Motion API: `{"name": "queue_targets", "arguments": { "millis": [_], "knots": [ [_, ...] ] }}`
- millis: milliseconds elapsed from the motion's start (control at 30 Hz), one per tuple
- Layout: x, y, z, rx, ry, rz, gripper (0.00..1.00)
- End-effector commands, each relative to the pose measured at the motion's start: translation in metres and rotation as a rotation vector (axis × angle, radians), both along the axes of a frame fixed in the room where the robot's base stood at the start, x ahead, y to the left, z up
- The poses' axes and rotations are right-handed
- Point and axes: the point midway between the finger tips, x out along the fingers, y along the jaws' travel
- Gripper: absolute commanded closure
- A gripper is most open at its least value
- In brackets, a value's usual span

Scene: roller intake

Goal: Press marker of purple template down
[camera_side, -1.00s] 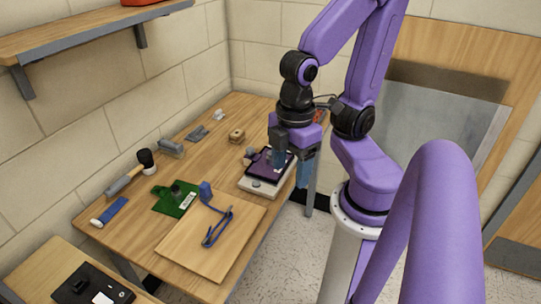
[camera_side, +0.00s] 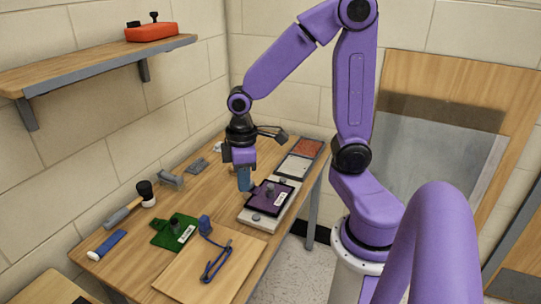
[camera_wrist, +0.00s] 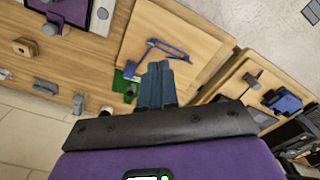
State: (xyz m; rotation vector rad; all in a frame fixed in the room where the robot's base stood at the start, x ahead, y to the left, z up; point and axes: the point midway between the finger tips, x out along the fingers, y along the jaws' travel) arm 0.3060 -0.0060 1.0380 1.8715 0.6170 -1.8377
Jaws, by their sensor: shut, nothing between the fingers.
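The purple template (camera_side: 268,199) lies on a pale board (camera_side: 250,218) near the table's right edge. A small dark knob, seemingly its marker (camera_side: 270,187), stands at its far side, and a white label is on it. Whether the marker is pressed down, I cannot tell. In the wrist view, part of the purple template (camera_wrist: 72,10) shows at the top left, cut by the frame edge. My gripper (camera_side: 245,188) points down with its blue fingers, just left of the template in the side view. In the wrist view, the fingers (camera_wrist: 157,88) are together and empty.
A green template (camera_side: 172,233) with a knob lies nearer on the wooden table. A mallet (camera_side: 130,208) and grey blocks (camera_side: 170,180) line the wall side. A shelf (camera_side: 90,65) holds a red box (camera_side: 152,32).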

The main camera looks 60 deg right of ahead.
Motion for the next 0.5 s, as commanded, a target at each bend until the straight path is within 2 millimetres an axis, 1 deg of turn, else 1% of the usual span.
{"name": "queue_targets", "arguments": {
  "millis": [33, 100, 167, 233, 367, 500],
  "knots": [
    [0.011, -0.013, -0.005, -0.003, 0.005, -0.050, 1.00],
    [0.025, -0.032, -0.011, -0.003, 0.006, -0.108, 1.00],
    [0.035, -0.049, -0.017, -0.004, 0.008, -0.157, 1.00],
    [0.046, -0.070, -0.025, -0.004, 0.008, -0.215, 1.00],
    [0.060, -0.114, -0.039, -0.005, 0.012, -0.325, 1.00],
    [0.065, -0.164, -0.055, -0.004, 0.016, -0.440, 1.00]
  ]
}}
